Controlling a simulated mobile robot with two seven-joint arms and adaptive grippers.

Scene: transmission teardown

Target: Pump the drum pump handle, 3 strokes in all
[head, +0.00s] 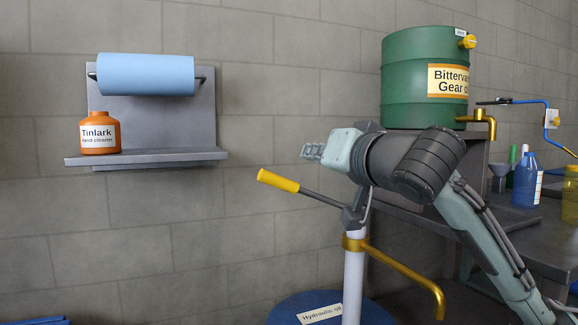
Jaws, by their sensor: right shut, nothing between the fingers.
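The drum pump stands on a blue drum (330,308) labelled as hydraulic oil, at the bottom centre. Its pump handle (278,181) has a yellow grip and slants up to the left from the pump head on a white tube (354,285). A brass spout (405,272) runs from the tube down to the right. My right gripper (312,152) is shut and empty. In the picture it is above and right of the yellow grip, with a visible gap. My right wrist hides part of the background behind the pump head. My left gripper is out of view.
A wall shelf (150,158) at the left holds an orange hand cleaner bottle (100,133) below a blue paper roll (147,75). A green gear oil drum (410,75) with a brass tap stands at the right, near a bench with bottles. Left of the handle is clear.

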